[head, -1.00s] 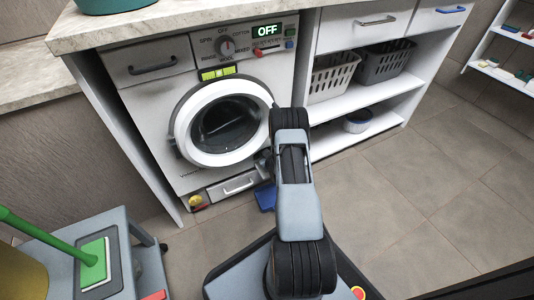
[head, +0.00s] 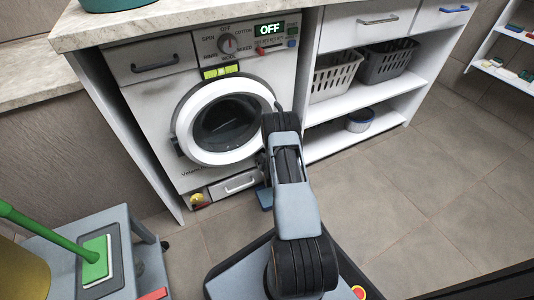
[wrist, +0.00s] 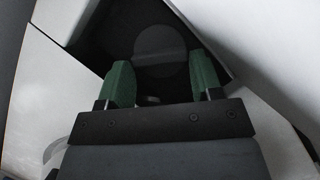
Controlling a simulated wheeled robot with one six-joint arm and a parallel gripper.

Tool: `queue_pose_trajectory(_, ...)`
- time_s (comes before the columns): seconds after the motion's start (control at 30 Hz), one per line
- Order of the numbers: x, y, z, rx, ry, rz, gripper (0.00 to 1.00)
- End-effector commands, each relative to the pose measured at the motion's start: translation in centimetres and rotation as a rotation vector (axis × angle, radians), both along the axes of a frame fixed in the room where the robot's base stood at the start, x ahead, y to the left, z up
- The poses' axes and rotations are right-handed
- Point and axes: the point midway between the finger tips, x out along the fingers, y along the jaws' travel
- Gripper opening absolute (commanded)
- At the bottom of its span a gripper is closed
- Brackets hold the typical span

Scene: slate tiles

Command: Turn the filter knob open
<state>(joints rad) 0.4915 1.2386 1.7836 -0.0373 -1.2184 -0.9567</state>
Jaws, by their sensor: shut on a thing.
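In the wrist view, a dark round knob (wrist: 158,45) sits in a black recess. My gripper (wrist: 163,72) has its two green fingers on either side of the knob and is shut on it. The view is dark, so the knob's turn angle and the exact contact are hard to see. In the head view, my arm reaches to the lower right front of the washing machine (head: 178,112). It hides my fingers and the knob there.
The washer's round door (head: 180,147) looks shut, and its display (head: 268,30) reads OFF. A small drawer (head: 236,185) lies below. A blue piece (head: 264,198) shows low beside my arm. Shelves with baskets (head: 333,77) stand right; a grey cart (head: 120,245) stands left. The floor right is clear.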

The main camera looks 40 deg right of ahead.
Motion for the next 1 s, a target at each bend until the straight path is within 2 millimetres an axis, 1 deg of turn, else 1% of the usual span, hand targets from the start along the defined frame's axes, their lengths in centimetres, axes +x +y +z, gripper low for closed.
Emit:
queue_pose_trajectory(0.37, 0.05, 0.07, 0.0, -0.003, 0.0, 0.002, 0.36)
queue_pose_trajectory(0.4, 0.05, 0.07, 0.0, -0.003, 0.0, 0.002, 0.63)
queue_pose_trajectory(0.63, 0.01, 0.04, -0.02, -0.002, 0.0, 0.001, 0.85)
queue_pose_trajectory(0.87, -0.01, 0.11, -0.13, 0.003, 0.003, 0.003, 0.85)
queue_pose_trajectory(1.0, -0.04, 0.09, -0.1, 0.05, -0.003, 0.003, 0.85)
